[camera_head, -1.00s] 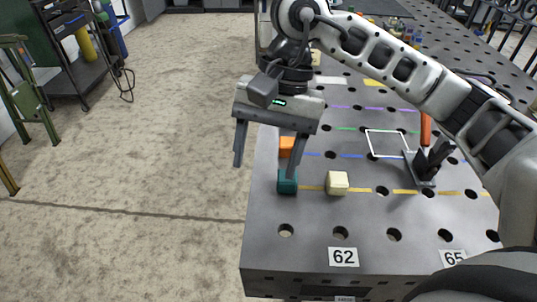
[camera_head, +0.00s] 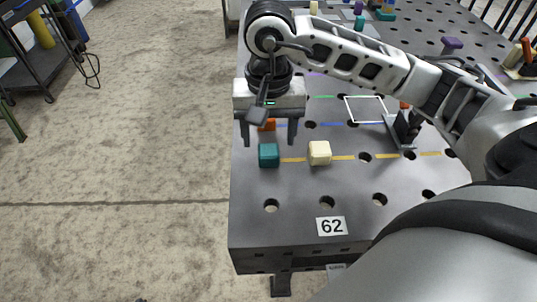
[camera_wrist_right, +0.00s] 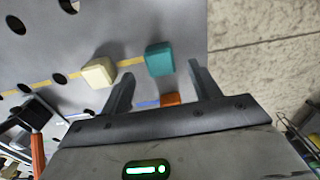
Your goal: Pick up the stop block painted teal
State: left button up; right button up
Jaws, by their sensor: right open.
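The teal stop block (camera_head: 269,155) sits on the perforated grey table near its left edge, at the left end of a yellow line. It also shows in the right wrist view (camera_wrist_right: 160,58), ahead of and between the fingertips. My right gripper (camera_head: 269,140) is open and empty, its two fingers pointing down just behind the teal block in the head view. In the right wrist view the right gripper (camera_wrist_right: 160,80) spans wider than the block. No contact with the block is visible. My left gripper is not in view.
A cream block (camera_head: 319,153) stands just right of the teal one. An orange block (camera_head: 267,125) lies behind it, between the fingers. A black bracket (camera_head: 403,130) stands farther right, near a white square outline (camera_head: 367,109). The table drops off at the left.

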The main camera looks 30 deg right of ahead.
aim_at(269, 149)
notch_tip(269, 149, down, 5)
jog(key=shift+r+p, duration=0.15)
jog(key=shift+p, duration=0.2)
jog(key=shift+c, duration=0.3)
jog(key=shift+r, duration=0.1)
jog(key=c, duration=1.2)
